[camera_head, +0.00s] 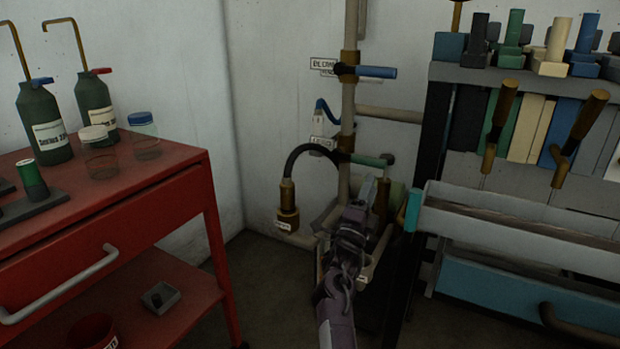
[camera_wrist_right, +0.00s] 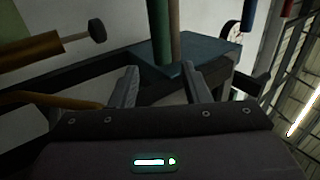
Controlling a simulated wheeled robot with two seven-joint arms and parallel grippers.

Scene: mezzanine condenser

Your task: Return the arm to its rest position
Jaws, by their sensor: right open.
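My right arm (camera_head: 338,310) reaches in from the bottom centre of the head view. Its gripper (camera_head: 368,190) is in front of the pipework, close below a green valve handle (camera_head: 372,160). In the right wrist view the two fingers of the gripper (camera_wrist_right: 160,84) stand apart with nothing held between them. A green post and a brown post (camera_wrist_right: 174,38) rise beyond the fingertips. I cannot tell whether the gripper touches any pipe. My left gripper is not in view.
A red cart (camera_head: 130,215) with bottles and jars stands left. A vertical pipe (camera_head: 347,110) with a blue valve handle (camera_head: 377,72) runs up the wall. A rack with a blue drawer (camera_head: 500,295) stands close on the right. Floor (camera_head: 270,290) is open between cart and arm.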

